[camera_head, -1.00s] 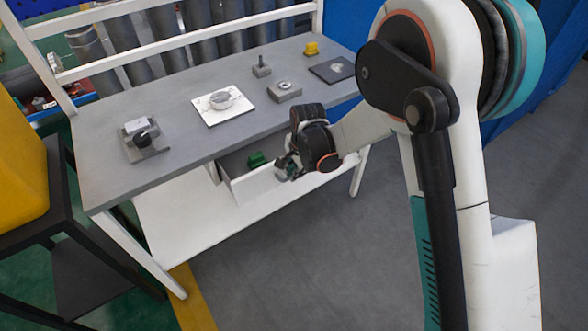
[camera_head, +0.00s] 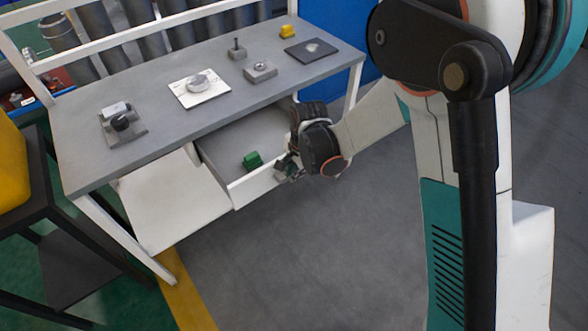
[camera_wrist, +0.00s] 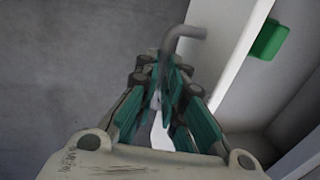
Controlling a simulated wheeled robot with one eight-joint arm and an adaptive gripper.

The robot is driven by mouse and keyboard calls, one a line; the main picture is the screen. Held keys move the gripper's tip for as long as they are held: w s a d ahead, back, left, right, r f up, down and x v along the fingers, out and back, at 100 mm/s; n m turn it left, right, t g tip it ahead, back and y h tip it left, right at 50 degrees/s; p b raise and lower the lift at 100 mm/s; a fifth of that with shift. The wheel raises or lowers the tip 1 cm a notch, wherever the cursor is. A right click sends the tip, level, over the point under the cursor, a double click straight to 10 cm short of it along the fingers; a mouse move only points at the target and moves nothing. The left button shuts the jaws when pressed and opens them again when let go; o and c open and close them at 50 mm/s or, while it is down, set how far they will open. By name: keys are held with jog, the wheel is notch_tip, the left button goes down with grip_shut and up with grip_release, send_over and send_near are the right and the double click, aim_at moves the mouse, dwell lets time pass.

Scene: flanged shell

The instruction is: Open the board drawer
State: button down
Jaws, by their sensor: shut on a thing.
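The board drawer (camera_head: 232,140) hangs under the grey workbench and is pulled well out. Its white front panel (camera_head: 254,186) faces the aisle, and a green block (camera_head: 252,160) lies inside it. In the wrist view the green block (camera_wrist: 269,39) shows behind the white front wall (camera_wrist: 232,70). My gripper (camera_head: 288,168) is at the right part of the drawer front. In the wrist view my gripper (camera_wrist: 168,100) is shut on the grey bar handle (camera_wrist: 183,40), whose bent end sticks out beyond the fingers. The handle is mostly hidden in the head view.
The bench top (camera_head: 150,88) carries a white plate with a round part (camera_head: 200,90), grey blocks (camera_head: 260,71), a dark plate (camera_head: 311,50) and a yellow piece (camera_head: 288,32). A white lower panel (camera_head: 165,200) lies left of the drawer. The floor (camera_head: 290,260) in front is clear.

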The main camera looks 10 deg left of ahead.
jog(key=c, duration=1.7)
grip_release()
jog(key=shift+r, duration=0.1)
jog(key=r, duration=0.4)
jog(key=s+d+r, duration=0.1)
jog(key=r, duration=0.6)
jog(key=shift+s+d+r, duration=0.25)
jog(key=shift+d+r, duration=0.05)
jog(key=shift+d, duration=0.1)
